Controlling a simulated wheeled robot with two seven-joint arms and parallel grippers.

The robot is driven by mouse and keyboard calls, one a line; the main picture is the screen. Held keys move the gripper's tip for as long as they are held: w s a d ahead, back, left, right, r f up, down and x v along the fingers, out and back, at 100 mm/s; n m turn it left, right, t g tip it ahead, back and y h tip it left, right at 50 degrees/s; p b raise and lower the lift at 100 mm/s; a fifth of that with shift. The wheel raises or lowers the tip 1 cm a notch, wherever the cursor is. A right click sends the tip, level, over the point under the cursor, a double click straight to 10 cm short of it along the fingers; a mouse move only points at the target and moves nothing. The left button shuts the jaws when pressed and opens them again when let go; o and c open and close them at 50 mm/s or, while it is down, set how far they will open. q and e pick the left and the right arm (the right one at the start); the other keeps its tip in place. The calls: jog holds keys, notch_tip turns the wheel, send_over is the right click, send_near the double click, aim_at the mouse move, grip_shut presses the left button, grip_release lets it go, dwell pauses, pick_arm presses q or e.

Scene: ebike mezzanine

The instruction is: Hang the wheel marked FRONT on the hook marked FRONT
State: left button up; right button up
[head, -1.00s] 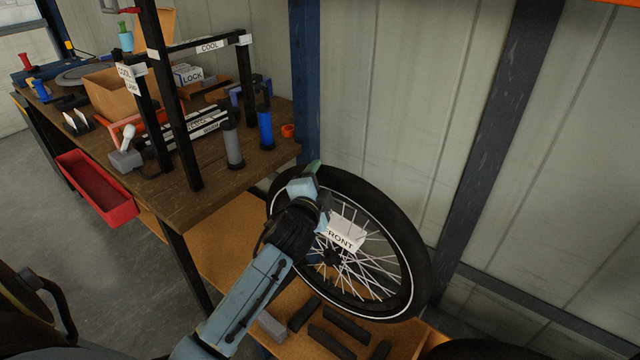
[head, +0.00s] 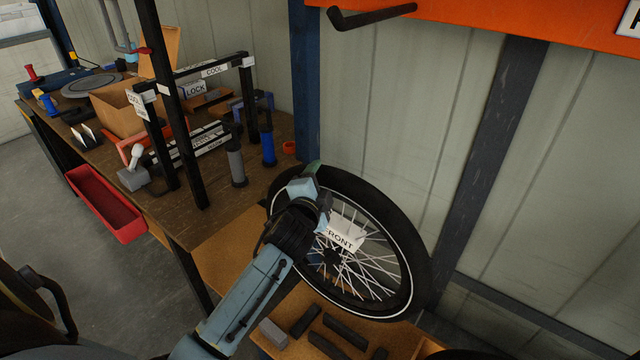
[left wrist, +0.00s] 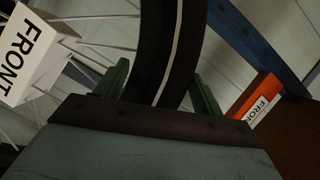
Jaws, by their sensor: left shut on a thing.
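The wheel (head: 408,219) has a black tyre, thin spokes and a white card reading FRONT. It is upright and tilted, beside the bench's right end. My left gripper (head: 313,180) is shut on its upper left rim; in the left wrist view the tyre (left wrist: 172,55) passes between the green fingers of the gripper (left wrist: 160,88). My right gripper is out of view.
The wooden bench (head: 205,215) at left carries black frames, a box and tools; a red bin (head: 105,205) hangs on its front. Dark and grey blocks (head: 345,330) lie on the lower shelf below the wheel. A blue post (head: 306,90) stands behind. The wall under the rail is clear.

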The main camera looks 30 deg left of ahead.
pick_arm(q)
jog(key=shift+r, duration=0.35)
jog(key=s+a+p, duration=0.1)
jog(key=s+p, duration=0.4)
jog(key=s, duration=1.4)
jog(key=shift+s+a, duration=0.25)
jog(key=shift+s, duration=0.15)
